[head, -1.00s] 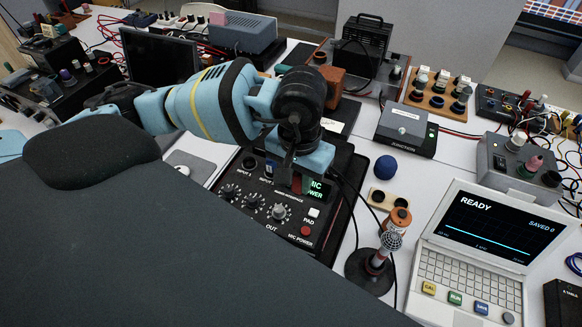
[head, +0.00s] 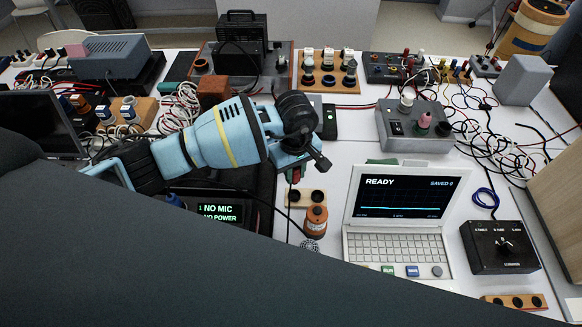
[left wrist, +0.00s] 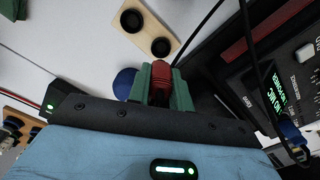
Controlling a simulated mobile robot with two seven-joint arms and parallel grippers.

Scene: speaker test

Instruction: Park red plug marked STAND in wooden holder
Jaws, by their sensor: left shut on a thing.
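My left gripper (head: 292,176) is shut on a red plug, held above the white table behind the wooden holder in the head view. The red plug (left wrist: 161,78) shows between the green fingers in the left wrist view; no marking on it is readable. A small wooden holder (head: 290,197) with two dark round sockets lies just in front of the gripper. In the left wrist view the holder (left wrist: 168,23) lies beyond the fingertips, apart from the plug, and both sockets look empty. My right gripper is not in view.
An orange-topped microphone (head: 316,218) stands close in front of the holder. A laptop (head: 400,240) reading READY is to the right. A black audio box (head: 222,212) reads NO MIC, NO POWER. A blue ball (left wrist: 124,83) sits beside the fingers. Black cables run nearby.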

